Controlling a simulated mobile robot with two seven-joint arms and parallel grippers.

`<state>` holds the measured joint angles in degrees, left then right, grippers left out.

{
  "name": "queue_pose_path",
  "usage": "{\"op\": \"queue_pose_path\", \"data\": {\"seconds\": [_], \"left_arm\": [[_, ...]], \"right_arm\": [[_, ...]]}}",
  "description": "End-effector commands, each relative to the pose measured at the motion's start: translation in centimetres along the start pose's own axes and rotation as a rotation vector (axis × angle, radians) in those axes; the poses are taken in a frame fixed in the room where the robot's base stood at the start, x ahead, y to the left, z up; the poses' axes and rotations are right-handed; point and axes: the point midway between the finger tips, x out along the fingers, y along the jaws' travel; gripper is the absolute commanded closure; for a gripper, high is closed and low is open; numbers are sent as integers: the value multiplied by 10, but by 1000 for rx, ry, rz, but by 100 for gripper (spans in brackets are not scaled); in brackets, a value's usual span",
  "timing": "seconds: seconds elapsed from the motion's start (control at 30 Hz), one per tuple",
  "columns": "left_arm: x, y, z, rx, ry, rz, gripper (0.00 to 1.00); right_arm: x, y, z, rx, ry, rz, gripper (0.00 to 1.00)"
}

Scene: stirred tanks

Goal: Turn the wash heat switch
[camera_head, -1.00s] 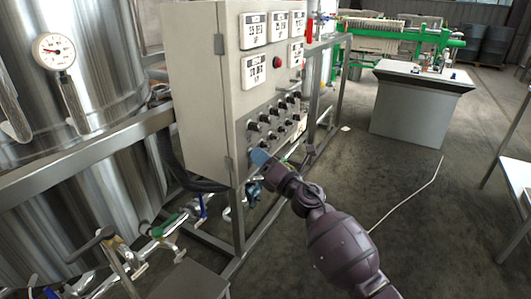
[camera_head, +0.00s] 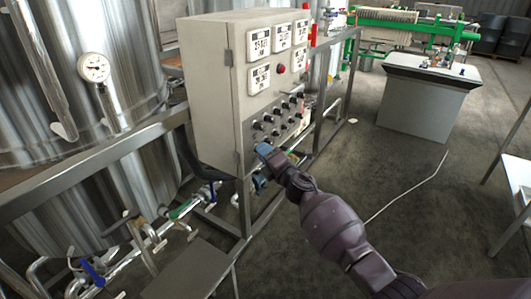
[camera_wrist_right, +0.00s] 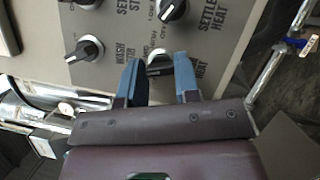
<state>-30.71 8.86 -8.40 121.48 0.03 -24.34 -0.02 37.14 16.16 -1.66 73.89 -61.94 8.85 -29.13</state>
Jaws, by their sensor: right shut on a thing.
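The wash heat switch (camera_wrist_right: 160,63) is a black knob on a pale ring at the bottom of the control panel (camera_wrist_right: 225,20), in the right wrist view. Its label is partly hidden by a finger; "HEAT" shows to its right. My right gripper (camera_wrist_right: 159,75) has its blue fingers on either side of this knob and is shut on it. In the head view the right gripper (camera_head: 264,150) reaches the lower left corner of the knob rows, and hides the switch there. My left gripper is out of view.
A settle heat knob (camera_wrist_right: 173,10) and a wash stir knob (camera_wrist_right: 85,50) sit close by. The grey cabinet (camera_head: 212,90) stands on a steel frame beside large tanks (camera_head: 100,35). Pipes and valves (camera_head: 180,208) run low at the left. The floor at right is mostly open.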

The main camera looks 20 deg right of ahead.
Motion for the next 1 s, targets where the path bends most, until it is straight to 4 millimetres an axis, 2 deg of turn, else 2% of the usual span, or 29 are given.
{"op": "queue_pose_path", "data": {"seconds": [0.23, 0.27, 0.33, 0.73, 0.87, 1.0], "left_arm": [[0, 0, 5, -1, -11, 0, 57], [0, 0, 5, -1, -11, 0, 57], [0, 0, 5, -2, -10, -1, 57], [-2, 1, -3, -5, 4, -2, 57], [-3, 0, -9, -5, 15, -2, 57], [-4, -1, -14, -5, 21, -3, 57]], "right_arm": [[0, -1, 0, 1, -1, -1, 94], [0, -1, 0, 1, -1, -1, 69], [0, -1, 0, 0, -1, -1, 60], [-6, 1, 1, -1, -1, 1, 60], [-21, 2, 1, -2, -2, 1, 60], [-44, 2, 1, -1, -2, 1, 60]]}}
